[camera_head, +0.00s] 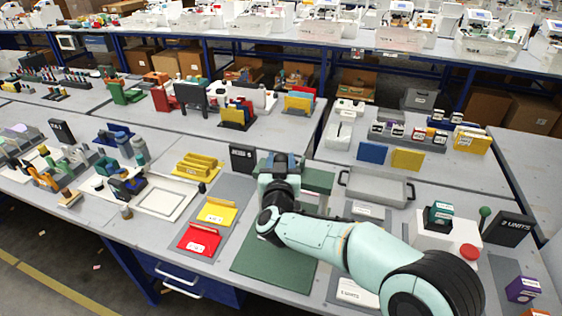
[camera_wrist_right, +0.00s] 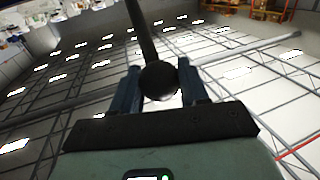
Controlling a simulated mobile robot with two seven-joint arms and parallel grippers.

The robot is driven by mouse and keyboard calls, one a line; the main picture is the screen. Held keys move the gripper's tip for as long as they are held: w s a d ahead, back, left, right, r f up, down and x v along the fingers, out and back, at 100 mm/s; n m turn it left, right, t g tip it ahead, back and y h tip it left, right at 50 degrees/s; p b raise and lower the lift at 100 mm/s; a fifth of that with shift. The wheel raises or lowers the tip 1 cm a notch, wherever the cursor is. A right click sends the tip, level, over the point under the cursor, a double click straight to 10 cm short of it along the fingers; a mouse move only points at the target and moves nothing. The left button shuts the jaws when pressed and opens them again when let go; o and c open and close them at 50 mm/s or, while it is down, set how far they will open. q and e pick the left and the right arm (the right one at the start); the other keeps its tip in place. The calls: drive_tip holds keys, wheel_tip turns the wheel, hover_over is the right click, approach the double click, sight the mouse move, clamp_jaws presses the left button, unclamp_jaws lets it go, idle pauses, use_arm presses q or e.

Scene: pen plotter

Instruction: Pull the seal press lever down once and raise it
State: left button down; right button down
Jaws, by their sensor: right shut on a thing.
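The seal press (camera_head: 315,180), dark green, stands at the middle of the table behind my right arm. The arm hides much of it. In the right wrist view its lever shows as a dark rod (camera_wrist_right: 141,32) ending in a black ball knob (camera_wrist_right: 160,82). My right gripper (camera_head: 281,158) is over the press. In the right wrist view its blue fingers stand on both sides of the knob, and the gripper (camera_wrist_right: 159,72) is shut on it. My left gripper is not in view.
A green mat (camera_head: 262,268) lies in front of the press. Red (camera_head: 200,240) and yellow (camera_head: 217,211) folders lie to its left. A grey tray (camera_head: 378,190) and a white box with a red button (camera_head: 469,251) stand to the right. A black sign (camera_head: 243,158) stands close beside the gripper.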

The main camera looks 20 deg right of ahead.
drive_tip(key=shift+d+r, duration=0.2)
drive_tip(key=shift+r, duration=0.4)
drive_tip(key=c, duration=0.8)
unclamp_jaws()
drive_tip(key=shift+w, duration=0.1)
drive_tip(key=shift+o, duration=1.1)
drive_tip(key=shift+f, duration=0.1)
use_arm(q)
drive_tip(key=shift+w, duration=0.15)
use_arm(e)
drive_tip(key=shift+w+f, duration=0.1)
drive_tip(key=shift+f, duration=0.05)
drive_tip(key=shift+a, duration=0.1)
drive_tip(key=shift+s+a+f, duration=0.1)
drive_tip(key=shift+s, duration=0.25)
use_arm(q)
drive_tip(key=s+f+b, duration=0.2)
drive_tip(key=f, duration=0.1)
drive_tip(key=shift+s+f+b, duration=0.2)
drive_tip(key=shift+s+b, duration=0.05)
drive_tip(key=shift+b, duration=0.05)
use_arm(e)
drive_tip(key=v, duration=1.2)
drive_tip(key=shift+s, duration=0.35)
